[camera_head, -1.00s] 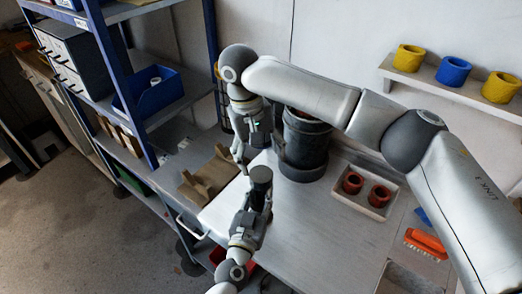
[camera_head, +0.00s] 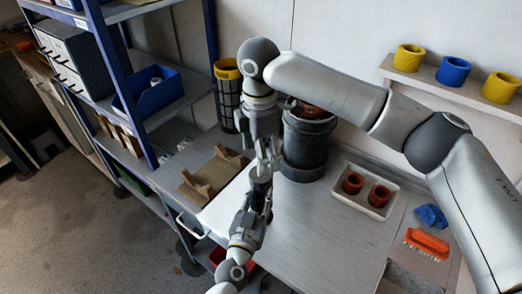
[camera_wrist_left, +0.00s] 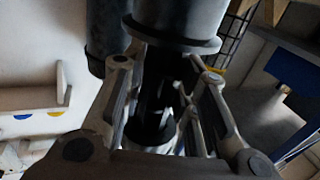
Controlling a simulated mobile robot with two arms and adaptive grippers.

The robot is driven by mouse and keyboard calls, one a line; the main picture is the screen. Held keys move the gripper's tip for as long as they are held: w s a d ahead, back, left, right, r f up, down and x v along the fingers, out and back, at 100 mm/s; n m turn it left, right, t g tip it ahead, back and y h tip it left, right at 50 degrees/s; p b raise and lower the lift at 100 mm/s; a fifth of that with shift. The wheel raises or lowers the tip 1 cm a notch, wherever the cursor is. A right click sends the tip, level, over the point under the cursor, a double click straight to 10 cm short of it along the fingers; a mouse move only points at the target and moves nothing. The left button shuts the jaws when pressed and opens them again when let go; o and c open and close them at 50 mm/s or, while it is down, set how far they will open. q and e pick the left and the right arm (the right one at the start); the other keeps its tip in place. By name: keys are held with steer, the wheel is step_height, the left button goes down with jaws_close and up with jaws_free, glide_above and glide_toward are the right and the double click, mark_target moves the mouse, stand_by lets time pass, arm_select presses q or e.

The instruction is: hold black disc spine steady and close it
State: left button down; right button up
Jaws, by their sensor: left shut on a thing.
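The black disc spine (camera_head: 261,173) is upright and mostly hidden between my two grippers. My left gripper (camera_head: 257,193) comes up from below and is shut on it. In the left wrist view, the left gripper's fingers (camera_wrist_left: 165,95) stand on both sides of a dark, narrow body, and a dark flanged cylinder fills the space beyond. My right gripper (camera_head: 266,154) points down from above, at the top of the spine. Its fingertips overlap the spine's top, so contact and jaw opening are unclear.
A black canister (camera_head: 307,140) stands close behind and right of the grippers. A brown holder (camera_head: 214,174) lies to the left, and a yellow-rimmed mesh basket (camera_head: 228,98) stands behind. A white tray (camera_head: 363,207) holds two reddish cups. The bench front (camera_head: 320,245) is clear.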

steer(key=shift+r+n, duration=0.1)
steer(key=shift+n, duration=0.9)
steer(key=shift+f, duration=4)
